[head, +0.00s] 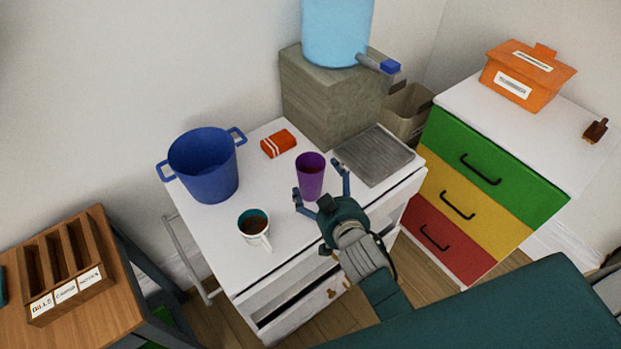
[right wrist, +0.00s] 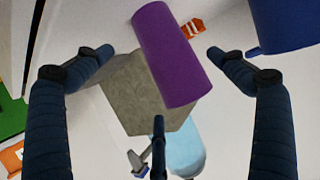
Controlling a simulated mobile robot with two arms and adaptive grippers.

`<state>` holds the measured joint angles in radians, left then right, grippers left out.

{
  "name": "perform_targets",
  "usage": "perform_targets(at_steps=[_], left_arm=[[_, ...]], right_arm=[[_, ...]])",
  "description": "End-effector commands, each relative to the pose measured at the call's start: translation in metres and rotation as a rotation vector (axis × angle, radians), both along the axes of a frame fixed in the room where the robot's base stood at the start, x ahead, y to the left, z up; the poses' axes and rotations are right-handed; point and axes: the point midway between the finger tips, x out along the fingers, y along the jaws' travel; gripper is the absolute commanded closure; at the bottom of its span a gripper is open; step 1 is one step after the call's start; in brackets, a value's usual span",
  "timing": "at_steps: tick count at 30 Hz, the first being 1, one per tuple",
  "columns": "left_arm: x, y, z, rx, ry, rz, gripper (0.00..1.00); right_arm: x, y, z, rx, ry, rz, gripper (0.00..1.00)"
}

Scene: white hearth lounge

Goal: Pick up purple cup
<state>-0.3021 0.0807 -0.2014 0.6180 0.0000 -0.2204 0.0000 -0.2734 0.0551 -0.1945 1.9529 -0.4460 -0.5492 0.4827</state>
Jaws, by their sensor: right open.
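In the right wrist view the cup (right wrist: 172,55) lies between the spread fingers of the gripper (right wrist: 160,60), with space visible on both sides. I see no contact. My left gripper is not in view.
A white mug (head: 254,227) and a blue pot (head: 205,165) stand left of the cup. An orange-red packet (head: 278,144) lies behind it. A grey ridged plate (head: 374,155) lies to the right, beside a stone-like block (head: 325,98) bearing a blue dispenser (head: 337,30).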

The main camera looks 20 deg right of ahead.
Motion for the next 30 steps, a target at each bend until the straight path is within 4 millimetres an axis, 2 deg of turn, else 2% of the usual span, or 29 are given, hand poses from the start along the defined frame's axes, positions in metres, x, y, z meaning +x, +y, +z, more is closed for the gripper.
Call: perform_targets(at_steps=[5, 10, 14, 23, 30], left_arm=[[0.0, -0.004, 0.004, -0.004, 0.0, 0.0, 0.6], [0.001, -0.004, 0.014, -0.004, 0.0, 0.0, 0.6], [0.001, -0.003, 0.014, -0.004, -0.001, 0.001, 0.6], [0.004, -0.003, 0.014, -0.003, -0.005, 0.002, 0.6], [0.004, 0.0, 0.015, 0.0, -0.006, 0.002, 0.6]], right_arm=[[0.013, 0.0, -0.002, -0.001, 0.001, 0.0, 0.05], [0.038, 0.004, -0.005, -0.002, 0.001, 0.001, 0.05], [0.051, 0.003, -0.014, -0.001, 0.002, 0.0, 0.05], [0.055, 0.003, -0.018, 0.0, 0.003, 0.0, 0.05], [0.055, 0.003, -0.018, 0.0, 0.003, 0.0, 0.51]])
